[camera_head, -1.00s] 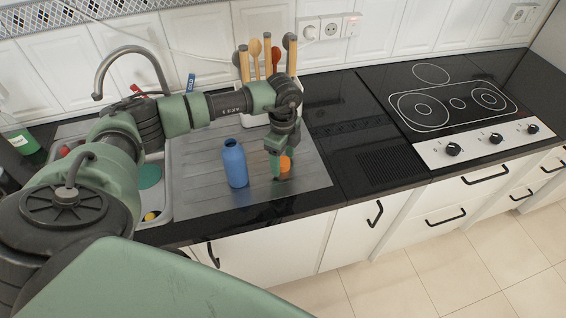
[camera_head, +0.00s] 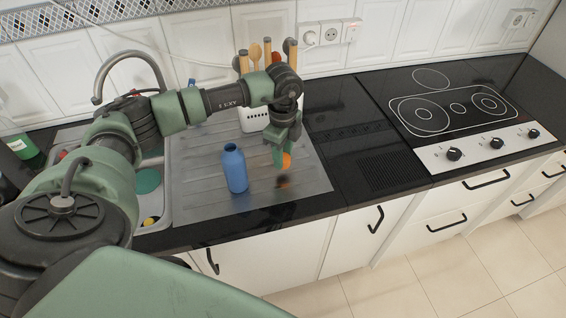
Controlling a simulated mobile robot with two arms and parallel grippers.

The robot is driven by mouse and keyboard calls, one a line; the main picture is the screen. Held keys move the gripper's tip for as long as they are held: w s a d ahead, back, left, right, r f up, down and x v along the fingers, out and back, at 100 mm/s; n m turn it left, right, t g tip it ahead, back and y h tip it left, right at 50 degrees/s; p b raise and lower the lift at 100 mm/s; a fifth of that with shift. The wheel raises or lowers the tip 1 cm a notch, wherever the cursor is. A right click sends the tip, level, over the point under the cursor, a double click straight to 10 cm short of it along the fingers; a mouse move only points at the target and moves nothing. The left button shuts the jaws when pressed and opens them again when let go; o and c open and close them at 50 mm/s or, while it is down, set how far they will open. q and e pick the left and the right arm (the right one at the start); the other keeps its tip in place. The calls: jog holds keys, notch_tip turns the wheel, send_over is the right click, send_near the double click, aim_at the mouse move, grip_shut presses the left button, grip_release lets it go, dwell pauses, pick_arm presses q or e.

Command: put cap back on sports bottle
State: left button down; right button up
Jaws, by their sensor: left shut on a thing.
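The blue sports bottle (camera_head: 234,168) stands upright and without a cap on the metal drainboard, left of my left gripper. My left gripper (camera_head: 282,161) points down and is shut on the small orange cap (camera_head: 288,160). It holds the cap a little above the drainboard, to the right of the bottle and apart from it. A dark smudge, perhaps a reflection or shadow, shows on the metal below. The fingers hide part of the cap. My right gripper is not in view.
The drainboard (camera_head: 205,190) is clear around the bottle. A white utensil holder (camera_head: 254,120) with wooden spoons stands behind my gripper. The sink with its grey faucet (camera_head: 128,52) lies left, and the black hob (camera_head: 455,103) lies right.

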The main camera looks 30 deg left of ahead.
aim_at(285, 159)
pick_arm(q)
notch_tip(285, 159, up, 16)
jog(key=b, duration=0.3)
jog(key=shift+r, duration=0.2)
jog(key=s+d+f+n, duration=0.3)
jog(key=s+d+n, duration=0.8)
jog(key=n, duration=0.6)
jog(key=shift+d+f, duration=0.35)
jog(key=shift+d, duration=0.9)
